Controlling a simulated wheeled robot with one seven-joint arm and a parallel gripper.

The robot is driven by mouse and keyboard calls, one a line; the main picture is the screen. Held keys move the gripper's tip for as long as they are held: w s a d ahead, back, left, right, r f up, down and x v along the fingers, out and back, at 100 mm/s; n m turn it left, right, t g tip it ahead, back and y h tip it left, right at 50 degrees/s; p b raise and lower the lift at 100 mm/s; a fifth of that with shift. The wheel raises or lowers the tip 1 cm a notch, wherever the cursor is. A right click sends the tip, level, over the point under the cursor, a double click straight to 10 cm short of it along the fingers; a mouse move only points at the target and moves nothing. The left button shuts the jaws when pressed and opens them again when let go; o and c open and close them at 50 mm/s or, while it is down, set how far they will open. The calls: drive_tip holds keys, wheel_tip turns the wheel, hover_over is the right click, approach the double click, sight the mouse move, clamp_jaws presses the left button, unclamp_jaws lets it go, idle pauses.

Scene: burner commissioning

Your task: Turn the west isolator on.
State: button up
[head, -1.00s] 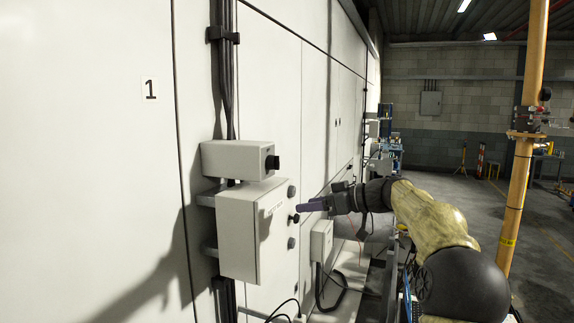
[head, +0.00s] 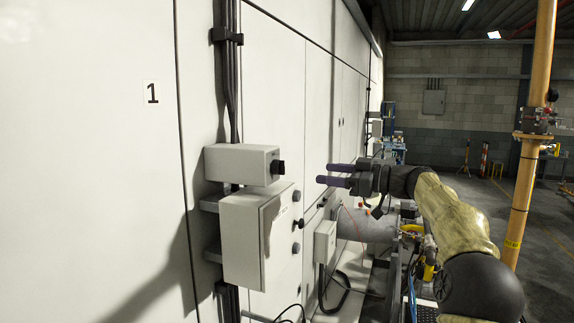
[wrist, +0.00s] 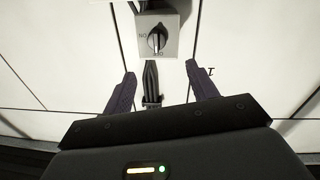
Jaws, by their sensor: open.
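The isolator is a grey box (head: 238,164) on the white wall panel, with a black rotary knob (head: 281,167) on its right-facing side. In the wrist view the knob (wrist: 157,40) shows face-on, with ON marked at its left and OFF below it. Its pale pointer line looks roughly vertical in that view, in line with OFF. My gripper (head: 325,173) is open and empty, to the right of the knob and apart from it. In the wrist view its two purple fingers (wrist: 160,70) are spread below the knob.
A larger grey box (head: 240,235) with a label and several dark controls hangs just below the isolator. Black cables (head: 229,90) run up the wall. A smaller grey box (head: 325,243) is further along. A yellow pole (head: 517,190) stands at right.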

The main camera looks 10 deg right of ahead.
sight(284, 168)
drive_tip(key=p+x, duration=0.6)
drive_tip(key=x, duration=0.6)
drive_tip(key=shift+w+d+r+p, duration=0.1)
drive_tip(key=shift+w+r+p, duration=0.05)
drive_tip(key=shift+w+p, duration=0.2)
drive_tip(key=shift+w+a, duration=0.2)
drive_tip(key=shift+a, duration=0.1)
drive_tip(key=c, duration=1)
drive_tip(key=shift+d, duration=0.1)
